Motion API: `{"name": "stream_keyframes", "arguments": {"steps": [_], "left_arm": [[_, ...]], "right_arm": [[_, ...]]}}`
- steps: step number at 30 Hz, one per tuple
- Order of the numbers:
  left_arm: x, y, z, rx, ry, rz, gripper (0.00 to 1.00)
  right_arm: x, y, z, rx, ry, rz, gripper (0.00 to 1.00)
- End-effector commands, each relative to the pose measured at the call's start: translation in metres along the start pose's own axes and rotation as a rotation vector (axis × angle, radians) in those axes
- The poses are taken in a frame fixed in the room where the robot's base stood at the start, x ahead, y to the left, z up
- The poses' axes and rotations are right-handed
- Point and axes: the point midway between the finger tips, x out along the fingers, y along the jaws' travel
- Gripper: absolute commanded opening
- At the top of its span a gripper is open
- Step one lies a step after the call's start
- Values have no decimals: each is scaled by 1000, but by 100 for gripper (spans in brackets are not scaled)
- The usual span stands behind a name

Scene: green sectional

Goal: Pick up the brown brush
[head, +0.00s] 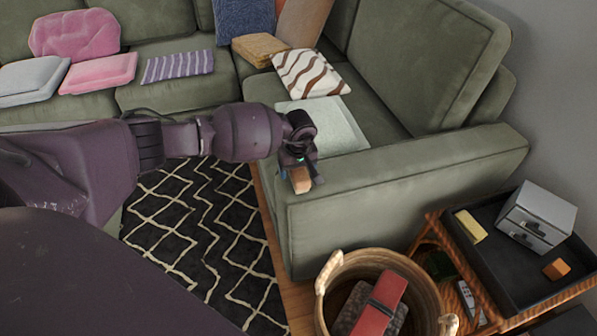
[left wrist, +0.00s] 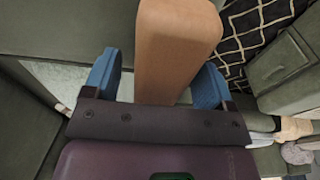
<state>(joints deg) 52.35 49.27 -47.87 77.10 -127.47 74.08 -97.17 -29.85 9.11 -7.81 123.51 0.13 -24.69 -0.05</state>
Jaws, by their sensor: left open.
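A plain tan-brown block-shaped thing, which I take to be the brown brush (head: 301,180), is at the near left end of the green sofa arm. No bristles show. In the left wrist view the brush (left wrist: 178,35) is large and long, reaching between the two blue fingers. My left gripper (head: 303,172) is over it; in the left wrist view the left gripper (left wrist: 156,82) is open, with a finger on either side of the brush. A gap shows by the left finger; contact at the right finger cannot be told. My right gripper is not in view.
The green sofa arm (head: 410,195) runs to the right. A wicker basket (head: 334,268) with a red item (head: 384,302) stands in front. A dark tray table (head: 503,283) holds a grey drawer box (head: 537,217), a yellow block and an orange block. A patterned rug (head: 200,235) lies left.

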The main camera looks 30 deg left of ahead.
Motion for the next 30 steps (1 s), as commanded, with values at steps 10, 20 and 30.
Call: {"name": "stream_keyframes", "arguments": {"steps": [10, 20, 30], "left_arm": [[7, 0, -1, 0, 1, 1, 72], [7, 0, 0, 0, 0, 1, 22], [-1, 1, -2, 0, 3, 3, 22]], "right_arm": [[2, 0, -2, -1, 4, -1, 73], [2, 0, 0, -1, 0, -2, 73], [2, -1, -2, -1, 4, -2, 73]]}}
